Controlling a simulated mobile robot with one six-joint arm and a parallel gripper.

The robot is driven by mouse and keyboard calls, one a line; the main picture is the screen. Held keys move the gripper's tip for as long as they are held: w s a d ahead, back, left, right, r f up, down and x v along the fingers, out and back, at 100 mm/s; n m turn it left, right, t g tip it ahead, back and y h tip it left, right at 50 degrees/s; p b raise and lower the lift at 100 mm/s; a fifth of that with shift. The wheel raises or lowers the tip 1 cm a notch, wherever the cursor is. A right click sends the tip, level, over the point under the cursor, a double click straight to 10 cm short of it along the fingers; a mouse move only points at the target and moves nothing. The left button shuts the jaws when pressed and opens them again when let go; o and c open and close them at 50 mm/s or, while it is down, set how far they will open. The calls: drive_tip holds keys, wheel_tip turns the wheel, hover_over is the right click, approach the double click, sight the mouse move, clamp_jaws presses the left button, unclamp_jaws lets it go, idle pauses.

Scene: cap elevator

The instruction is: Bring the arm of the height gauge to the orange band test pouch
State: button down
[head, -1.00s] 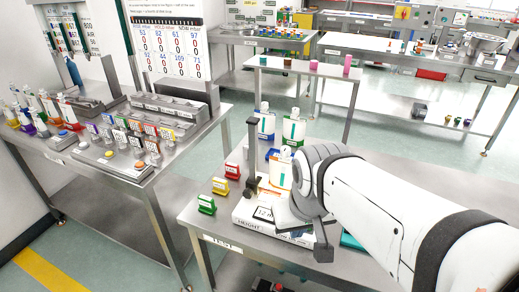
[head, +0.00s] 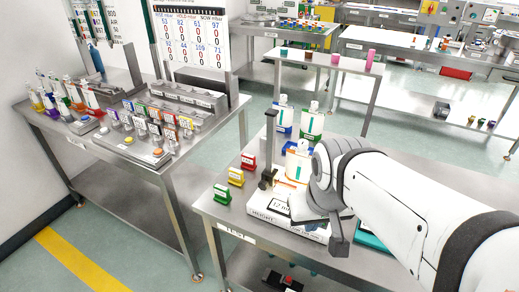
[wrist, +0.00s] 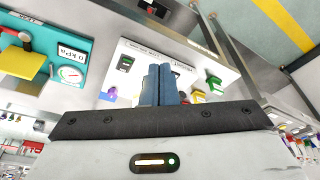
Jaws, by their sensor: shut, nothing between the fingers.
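The height gauge stands on the near table in the head view, with a dark upright post (head: 269,145) and a white base (head: 270,207) lettered HEIGHT. A white pouch with an orange band (head: 298,163) stands upright just right of the post. The gauge's arm is too small and partly covered to make out clearly. My gripper (head: 322,218) is over the right part of the base and hides some of it. In the wrist view its two blue-grey fingers (wrist: 165,84) are together, with nothing between them. A white labelled board (wrist: 130,60) lies beyond them there.
Red, yellow and green (head: 223,194) stands line the table's left edge. Two more pouches, one blue-based (head: 283,117) and one green-based (head: 312,122), stand behind the gauge. A teal item (head: 372,236) lies to the right. A side bench (head: 115,152) stands across a floor gap.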

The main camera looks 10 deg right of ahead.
sight(262, 188)
idle(0.3)
